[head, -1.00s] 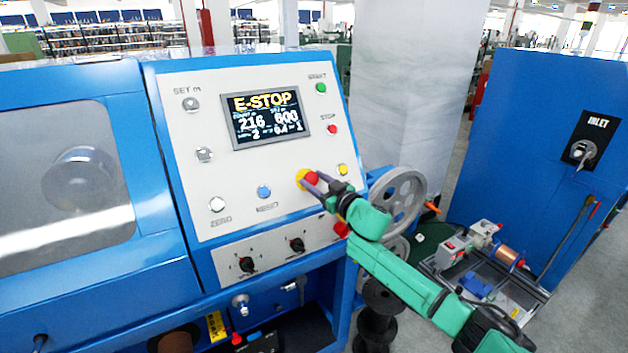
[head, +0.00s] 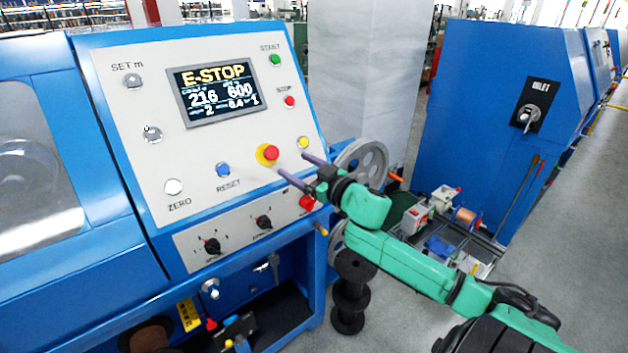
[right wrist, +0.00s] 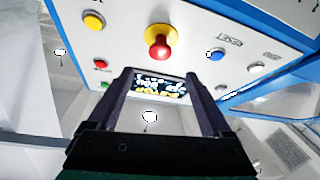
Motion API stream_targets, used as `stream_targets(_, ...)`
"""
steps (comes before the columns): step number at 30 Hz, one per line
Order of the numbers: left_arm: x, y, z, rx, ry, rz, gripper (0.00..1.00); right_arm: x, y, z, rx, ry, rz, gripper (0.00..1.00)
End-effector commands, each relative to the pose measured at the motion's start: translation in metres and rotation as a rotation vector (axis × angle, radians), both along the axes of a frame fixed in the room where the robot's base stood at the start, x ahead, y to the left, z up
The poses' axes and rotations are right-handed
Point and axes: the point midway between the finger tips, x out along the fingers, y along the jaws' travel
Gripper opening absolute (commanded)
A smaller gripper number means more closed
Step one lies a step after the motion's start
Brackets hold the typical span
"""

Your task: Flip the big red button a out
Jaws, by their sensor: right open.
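The big red button (head: 270,153) sits on a yellow collar on the sloping white control panel (head: 240,120). It also shows in the right wrist view (right wrist: 158,48), standing out from its yellow base, beyond and above the fingertips. The panel's screen (head: 217,89) reads E-STOP. My right gripper (head: 292,168) is open and empty, just to the right of and below the button, apart from it. Its two dark fingers (right wrist: 168,78) show with a gap between them in the right wrist view. My left gripper is not in view.
A yellow button (head: 303,143), a blue reset button (head: 223,170) and a red stop button (head: 290,101) lie around it on the panel. Black rotary knobs (head: 264,222) are below. A grey handwheel (head: 362,165) stands behind my right arm.

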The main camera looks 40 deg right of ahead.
Motion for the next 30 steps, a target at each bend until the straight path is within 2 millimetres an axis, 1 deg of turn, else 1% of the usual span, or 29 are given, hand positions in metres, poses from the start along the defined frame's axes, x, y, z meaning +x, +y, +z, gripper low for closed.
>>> stream_targets(1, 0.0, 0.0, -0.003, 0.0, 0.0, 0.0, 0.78, -0.01, -0.001, -0.004, 0.003, 0.004, 0.0, 0.83)
stream_targets(6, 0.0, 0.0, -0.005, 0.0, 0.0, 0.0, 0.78, -0.039, -0.004, -0.003, 0.003, 0.003, -0.001, 0.83)
stream_targets(10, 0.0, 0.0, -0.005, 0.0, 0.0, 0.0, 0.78, -0.053, -0.006, -0.001, 0.003, 0.001, -0.001, 0.83)
stream_targets(14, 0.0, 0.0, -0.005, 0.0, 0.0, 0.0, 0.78, -0.057, -0.006, 0.0, 0.001, 0.0, -0.001, 0.83)
stream_targets(27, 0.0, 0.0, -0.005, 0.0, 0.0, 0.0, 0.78, -0.056, -0.006, 0.0, 0.0, 0.0, -0.001, 0.83)
stream_targets(29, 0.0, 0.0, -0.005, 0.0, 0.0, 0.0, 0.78, -0.056, -0.009, -0.004, 0.001, 0.006, -0.008, 0.83)
stream_targets(30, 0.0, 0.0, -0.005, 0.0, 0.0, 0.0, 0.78, -0.056, -0.015, -0.011, 0.002, 0.016, -0.022, 0.83)
